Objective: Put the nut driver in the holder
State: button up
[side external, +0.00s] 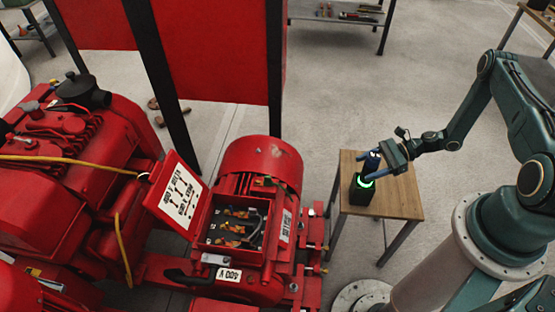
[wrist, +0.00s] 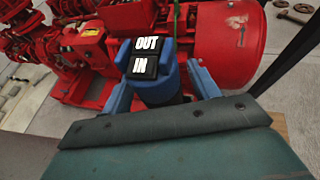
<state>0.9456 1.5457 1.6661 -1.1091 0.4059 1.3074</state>
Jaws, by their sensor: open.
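The nut driver (side external: 372,160), a blue tool, stands roughly upright at the black holder (side external: 359,198) on the small wooden table. A green ring glows at the holder's top, around the driver's lower end. In the wrist view, the blue driver (wrist: 162,85) shows its black top with buttons marked OUT and IN. My gripper (side external: 385,160) is at the driver's upper part, just right of it. In the wrist view, the blue fingers of my gripper (wrist: 160,78) are open, one on each side of the driver. The driver's lower end is hidden.
The wooden table (side external: 403,198) has bare top to the right of the holder. A red pumpset with an open terminal box (side external: 238,222) stands to the left. A grey shelf table (side external: 338,14) stands at the back. The floor beyond the wooden table is clear.

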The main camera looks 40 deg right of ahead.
jog(key=v, duration=0.6)
jog(key=shift+d+r, duration=0.1)
dwell(0.5)
jog(key=w+a+r+n+g+h, duration=0.1)
jog(key=a+r+n+g+h, duration=0.1)
jog(key=r+n, duration=0.5)
jog(key=w+a+r+n+g+h, duration=0.1)
jog(key=w+a+r+n+h, duration=0.15)
jog(key=r, duration=0.95)
jog(key=w+a+r+n+g+h, duration=0.1)
jog(key=a+r+n+g+h, duration=0.2)
jog(key=r, duration=0.6)
jog(key=s+a+r+n+t+h, duration=0.1)
jog(key=s+a+r+n+h, duration=0.1)
jog(key=s+a+r+n, duration=0.3)
jog(key=s+a+r+n+t+h, duration=0.1)
jog(key=s+r+n+t, duration=0.15)
jog(key=r, duration=0.35)
jog(key=s+a+r+n+t+h, duration=0.1)
jog(key=s+r, duration=0.1)
jog(key=s, duration=0.3)
jog(key=s+a+r+n+t, duration=0.1)
jog(key=s+r+n, duration=0.1)
jog(key=s, duration=0.4)
jog(key=shift+s+a+r+h, duration=0.25)
jog(key=shift+s+r+h, duration=0.05)
jog(key=shift+r+h, duration=0.05)
